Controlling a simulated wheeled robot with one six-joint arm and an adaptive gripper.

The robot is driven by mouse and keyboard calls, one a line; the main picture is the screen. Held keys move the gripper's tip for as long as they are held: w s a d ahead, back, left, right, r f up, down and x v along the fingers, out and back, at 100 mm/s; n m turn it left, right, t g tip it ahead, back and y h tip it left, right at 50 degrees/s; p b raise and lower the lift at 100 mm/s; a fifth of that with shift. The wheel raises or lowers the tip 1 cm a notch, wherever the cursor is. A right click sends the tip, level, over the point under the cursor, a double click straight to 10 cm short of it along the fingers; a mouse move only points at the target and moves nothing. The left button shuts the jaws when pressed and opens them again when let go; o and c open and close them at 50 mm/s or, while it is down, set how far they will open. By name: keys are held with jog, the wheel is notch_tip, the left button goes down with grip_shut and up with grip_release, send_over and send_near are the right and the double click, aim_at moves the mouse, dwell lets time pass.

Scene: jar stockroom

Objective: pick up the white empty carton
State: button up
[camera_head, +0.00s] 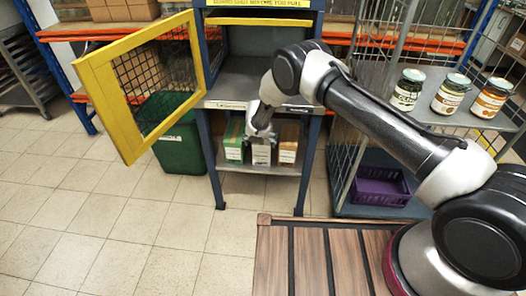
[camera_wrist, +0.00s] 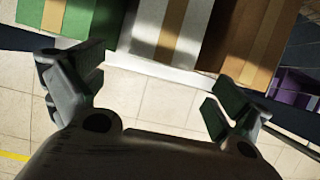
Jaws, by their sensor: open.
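The white carton (camera_head: 261,154) stands on the low shelf of the blue-framed cabinet, between a green carton (camera_head: 234,141) and a brown carton (camera_head: 288,143). In the wrist view the white carton (camera_wrist: 172,32) shows at the top centre, with a tan strip down its face. My gripper (camera_head: 262,132) is in front of the white carton in the head view and hides part of it. In the wrist view my gripper (camera_wrist: 150,92) is open and empty. Its fingers are spread wider than the white carton, with floor showing between them.
The yellow mesh door (camera_head: 130,85) of the cabinet stands open to the left. A green bin (camera_head: 180,148) is behind it. A wire cage on the right holds several jars (camera_head: 449,93) and a purple crate (camera_head: 380,187). The tiled floor at front left is clear.

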aim_at(261, 146)
jog(key=x, duration=0.5)
jog(key=shift+f, duration=0.1)
jog(key=c, duration=1.3)
